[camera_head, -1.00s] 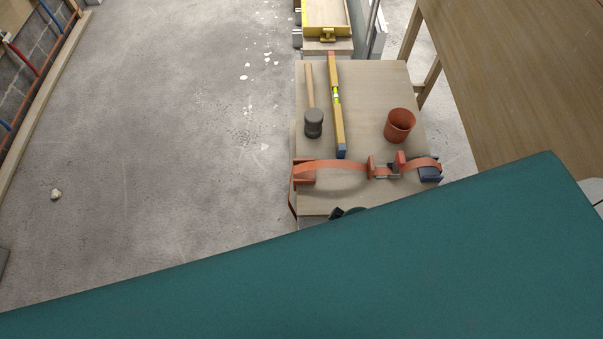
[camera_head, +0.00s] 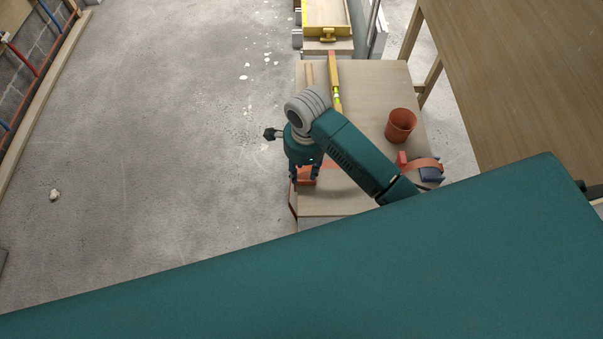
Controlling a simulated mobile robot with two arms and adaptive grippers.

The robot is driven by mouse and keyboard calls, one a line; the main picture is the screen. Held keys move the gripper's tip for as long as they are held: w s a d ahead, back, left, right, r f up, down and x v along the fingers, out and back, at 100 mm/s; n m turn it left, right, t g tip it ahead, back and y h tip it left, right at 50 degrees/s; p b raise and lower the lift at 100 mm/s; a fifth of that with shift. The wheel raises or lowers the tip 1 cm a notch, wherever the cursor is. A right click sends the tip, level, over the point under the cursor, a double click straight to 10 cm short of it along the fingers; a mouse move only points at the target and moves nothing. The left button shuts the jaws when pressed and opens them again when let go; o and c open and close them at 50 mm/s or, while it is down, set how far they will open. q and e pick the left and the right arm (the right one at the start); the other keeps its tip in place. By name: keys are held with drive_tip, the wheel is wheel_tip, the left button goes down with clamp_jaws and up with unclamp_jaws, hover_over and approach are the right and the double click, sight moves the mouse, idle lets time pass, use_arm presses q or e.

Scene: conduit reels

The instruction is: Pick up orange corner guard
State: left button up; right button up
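An orange corner guard (camera_head: 306,181) sits at the left end of the orange strap (camera_head: 333,171) on the small wooden table. My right gripper (camera_head: 305,174) points down over this guard, with its two fingers spread apart on the guard's left and right sides. Whether they touch it I cannot tell. Its arm comes in from the right and hides the middle of the strap. Another orange upright piece (camera_head: 402,158) shows on the strap at the right. My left gripper is not in view.
The wooden table (camera_head: 335,204) also holds a terracotta pot (camera_head: 401,126), a yellow level (camera_head: 334,80) and a mallet handle (camera_head: 309,73); the mallet head is hidden. A yellow-edged tray (camera_head: 326,32) stands behind. A larger wooden table (camera_head: 510,80) is at right. Floor at left is mostly clear.

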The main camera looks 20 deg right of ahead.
drive_tip(key=w+r+m, duration=0.1)
drive_tip(key=m, duration=0.1)
hover_over(301, 181)
drive_tip(key=f, duration=0.4)
drive_tip(key=shift+s+d+f, duration=0.2)
drive_tip(key=shift+f, duration=0.15)
drive_tip(key=shift+w+a+f, duration=0.1)
drive_tip(key=shift+f, duration=1.25)
drive_tip(key=shift+w+a+f, duration=0.1)
drive_tip(key=shift+f, duration=1.25)
clamp_jaws()
